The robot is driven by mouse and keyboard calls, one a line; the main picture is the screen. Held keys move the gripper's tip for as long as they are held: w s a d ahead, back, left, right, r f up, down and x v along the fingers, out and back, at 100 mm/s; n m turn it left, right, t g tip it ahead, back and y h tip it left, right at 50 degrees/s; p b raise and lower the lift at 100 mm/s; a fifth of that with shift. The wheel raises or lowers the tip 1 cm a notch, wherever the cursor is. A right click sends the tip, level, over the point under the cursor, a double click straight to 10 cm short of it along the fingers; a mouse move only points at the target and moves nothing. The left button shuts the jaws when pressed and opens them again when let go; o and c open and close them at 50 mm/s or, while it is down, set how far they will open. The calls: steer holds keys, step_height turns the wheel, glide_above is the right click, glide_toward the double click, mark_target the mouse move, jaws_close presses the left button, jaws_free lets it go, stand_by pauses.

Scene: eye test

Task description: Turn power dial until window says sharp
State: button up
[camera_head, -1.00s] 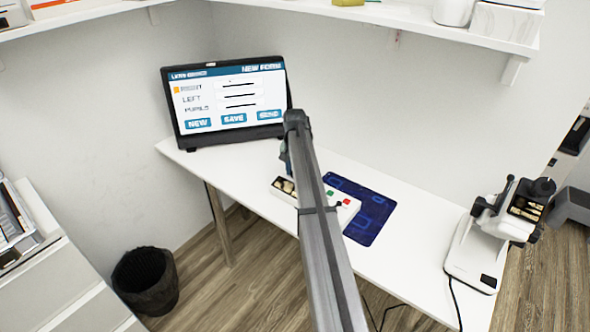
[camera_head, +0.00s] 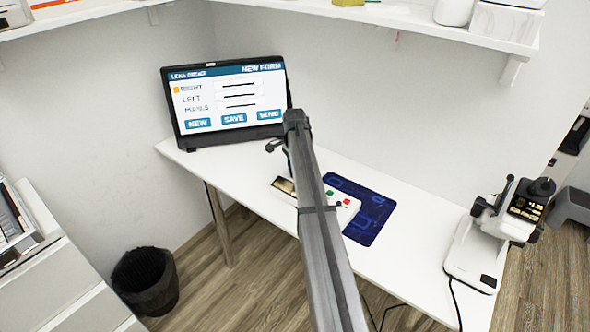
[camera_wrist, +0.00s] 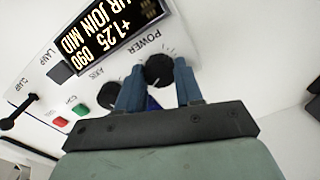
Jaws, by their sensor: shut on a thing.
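The power dial (camera_wrist: 159,68) is a round black knob below the word POWER on a white control panel (camera_wrist: 30,75). My gripper (camera_wrist: 160,78) has its blue fingers on either side of the dial, shut on it. The window (camera_wrist: 105,30) is black with lit letters, upside down in the wrist view. It reads "+1.25 090" and "...UR JOIN MID"; the start of that word is cut off by the frame edge. In the head view the panel (camera_head: 347,212) is partly behind my arm, and the dial and fingertips are hidden.
The axis dial (camera_wrist: 110,94), a red button (camera_wrist: 60,122), a green button (camera_wrist: 81,110) and the lamp switch (camera_wrist: 60,72) sit near the power dial. A monitor (camera_head: 228,100) stands behind, a lens instrument (camera_head: 475,255) at the right. A blue mat (camera_head: 374,200) lies beside the panel.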

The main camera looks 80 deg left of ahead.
steer(key=shift+m, duration=0.4)
steer(key=o, duration=1)
steer(key=shift+o, duration=0.2)
step_height(320, 180, up, 14)
steer(key=shift+f, duration=0.1)
stand_by(0.6)
